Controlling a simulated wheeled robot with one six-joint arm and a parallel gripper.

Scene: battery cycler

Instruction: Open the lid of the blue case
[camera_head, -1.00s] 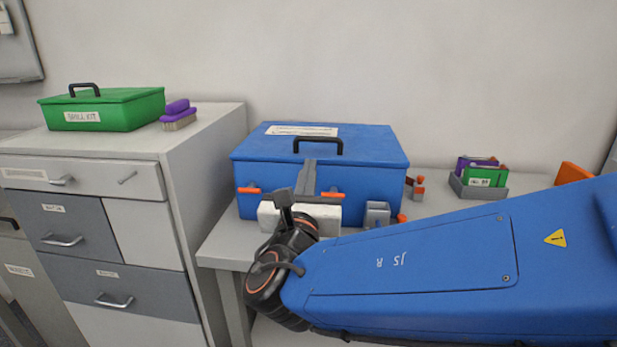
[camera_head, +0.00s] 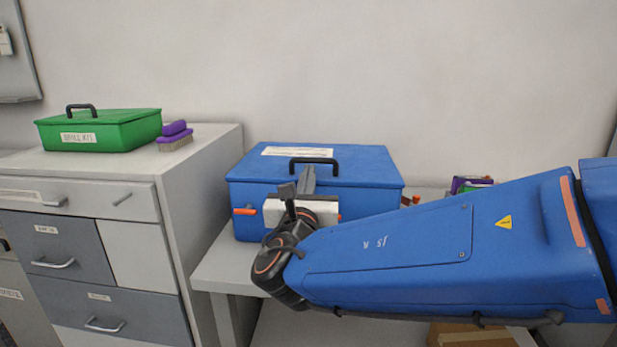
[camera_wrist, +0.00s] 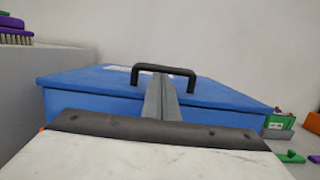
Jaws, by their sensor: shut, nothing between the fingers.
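The blue case (camera_head: 365,165) stands on a light table with its lid down. A black handle (camera_head: 335,162) and a white label are on the lid. An orange latch (camera_head: 243,211) shows at the left of its front; my gripper and arm hide much of the rest. My gripper (camera_head: 308,176) is shut and empty, in front of the case, its fingertips overlapping the lid's front edge in the picture. In the wrist view, the shut fingers (camera_wrist: 160,88) point at the black handle (camera_wrist: 170,68) and overlap it; I cannot tell whether they touch.
A grey drawer cabinet (camera_head: 195,185) stands left of the table, with a green box (camera_head: 115,133) and a purple brush (camera_head: 175,136) on top. Small items (camera_head: 470,184) lie right of the case, partly behind my arm. A wall is behind. A cardboard box (camera_head: 475,336) is low down.

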